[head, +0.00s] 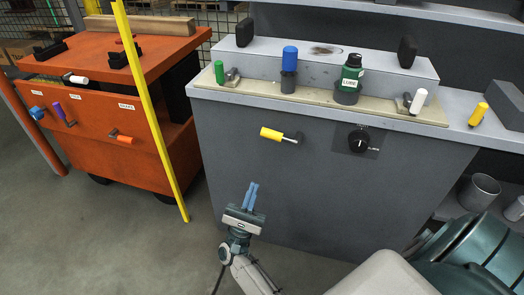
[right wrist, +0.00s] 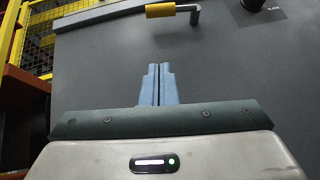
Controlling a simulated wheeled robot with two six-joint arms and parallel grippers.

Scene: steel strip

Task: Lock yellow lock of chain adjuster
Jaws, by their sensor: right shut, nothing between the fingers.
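A yellow-handled lever (head: 272,133) is on the front face of the grey cabinet (head: 225,150). Its handle points left and its metal end enters the panel at the right. The lever also shows at the top of the right wrist view (right wrist: 161,10). A black round knob (head: 358,140) with a small label sits to its right on the same panel. My right gripper (head: 251,194) is below and slightly left of the lever, clear of it. Its blue fingers (right wrist: 158,84) are shut together with nothing between them. My left gripper is not in view.
A second yellow handle (head: 479,114) stands at the right end of the ledge. Green (head: 219,72) and white (head: 419,100) handles and a green bottle (head: 351,74) are on top. A yellow post (head: 150,110) and an orange cart (head: 130,95) stand left. Space before the lever is clear.

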